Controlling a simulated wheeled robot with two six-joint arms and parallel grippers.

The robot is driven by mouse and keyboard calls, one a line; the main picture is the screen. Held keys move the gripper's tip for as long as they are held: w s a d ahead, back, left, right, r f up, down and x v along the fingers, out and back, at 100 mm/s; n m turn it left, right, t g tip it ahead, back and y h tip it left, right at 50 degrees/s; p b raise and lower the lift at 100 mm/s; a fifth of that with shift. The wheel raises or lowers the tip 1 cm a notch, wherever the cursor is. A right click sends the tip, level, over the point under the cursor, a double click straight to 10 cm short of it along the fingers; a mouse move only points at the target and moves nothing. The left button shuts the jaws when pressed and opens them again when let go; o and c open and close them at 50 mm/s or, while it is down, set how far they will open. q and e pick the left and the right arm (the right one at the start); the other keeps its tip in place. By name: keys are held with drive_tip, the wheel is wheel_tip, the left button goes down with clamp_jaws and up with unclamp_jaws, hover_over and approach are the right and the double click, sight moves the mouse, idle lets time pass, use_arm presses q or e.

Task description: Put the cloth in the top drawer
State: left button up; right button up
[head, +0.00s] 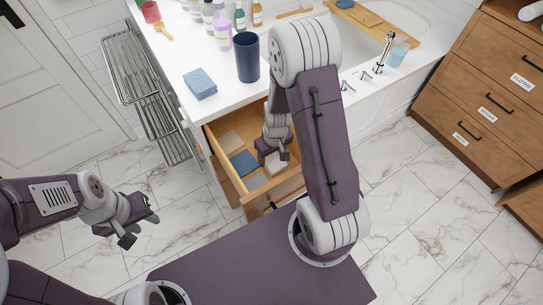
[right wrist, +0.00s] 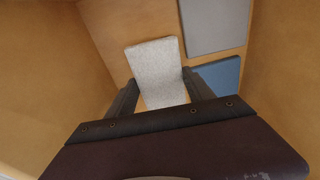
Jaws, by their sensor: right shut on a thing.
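The top drawer (head: 232,184) under the white counter is pulled open. My right gripper (head: 274,160) is down inside it, shut on a pale grey-white cloth (head: 278,167). The right wrist view shows this cloth (right wrist: 155,62) between the two fingers, above or touching the wooden drawer bottom; I cannot tell which. My left gripper (head: 138,225) is open and empty, over the floor at left.
A folded blue cloth stack (head: 200,84), a dark blue cup (head: 248,58) and several bottles (head: 221,32) stand on the counter. A metal rack (head: 143,85) is left of it. A wooden dresser (head: 490,88) with labelled drawers stands at right. The tiled floor between is clear.

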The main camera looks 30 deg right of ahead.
drive_tip(key=shift+f, duration=0.1)
drive_tip(key=o, duration=1.5)
